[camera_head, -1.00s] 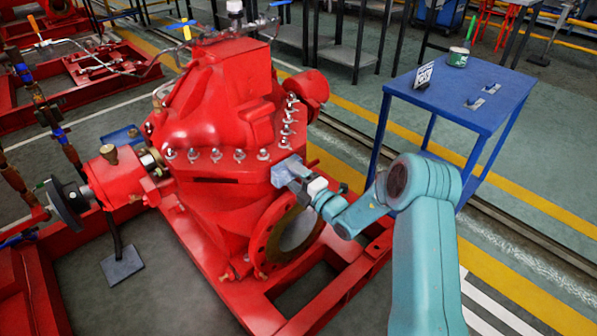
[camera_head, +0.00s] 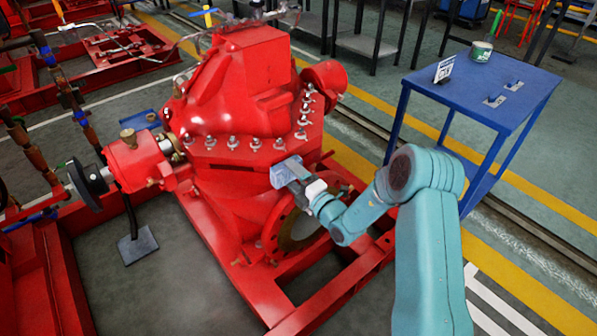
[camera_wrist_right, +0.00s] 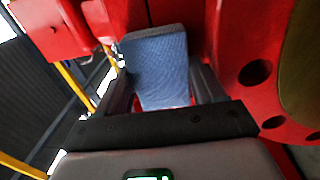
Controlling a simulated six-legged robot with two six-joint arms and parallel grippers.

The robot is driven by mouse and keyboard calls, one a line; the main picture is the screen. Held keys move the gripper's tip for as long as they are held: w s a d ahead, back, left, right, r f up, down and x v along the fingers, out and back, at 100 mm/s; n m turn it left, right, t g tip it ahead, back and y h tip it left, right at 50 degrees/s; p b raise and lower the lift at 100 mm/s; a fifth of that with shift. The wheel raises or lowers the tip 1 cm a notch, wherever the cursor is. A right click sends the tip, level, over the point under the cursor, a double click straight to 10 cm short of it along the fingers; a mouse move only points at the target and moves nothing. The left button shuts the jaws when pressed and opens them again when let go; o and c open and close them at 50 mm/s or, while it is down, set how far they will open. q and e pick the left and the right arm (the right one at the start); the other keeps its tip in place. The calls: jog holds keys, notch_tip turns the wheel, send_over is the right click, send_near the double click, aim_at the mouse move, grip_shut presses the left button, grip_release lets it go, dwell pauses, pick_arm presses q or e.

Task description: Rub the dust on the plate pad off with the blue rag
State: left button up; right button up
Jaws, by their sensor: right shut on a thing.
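The blue rag (camera_wrist_right: 157,65) is a folded, flat light-blue pad between the two dark fingers of my right gripper (camera_wrist_right: 160,84) in the right wrist view. In the head view the rag (camera_head: 284,174) is a small pale-blue block at the tip of my right gripper (camera_head: 292,171). The gripper is shut on it, in front of the red pump casing (camera_head: 245,105), below the row of bolts and above the round flange. I cannot tell whether the rag touches the casing. I cannot make out the plate pad or its dust. My left gripper is out of view.
Grey floor lies between the red frames.

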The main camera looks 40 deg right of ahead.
jog(key=shift+s, duration=0.15)
jog(key=shift+s, duration=0.35)
jog(key=s+p, duration=0.2)
jog(key=s, duration=0.6)
jog(key=shift+d, duration=0.35)
jog(key=shift+r, duration=0.1)
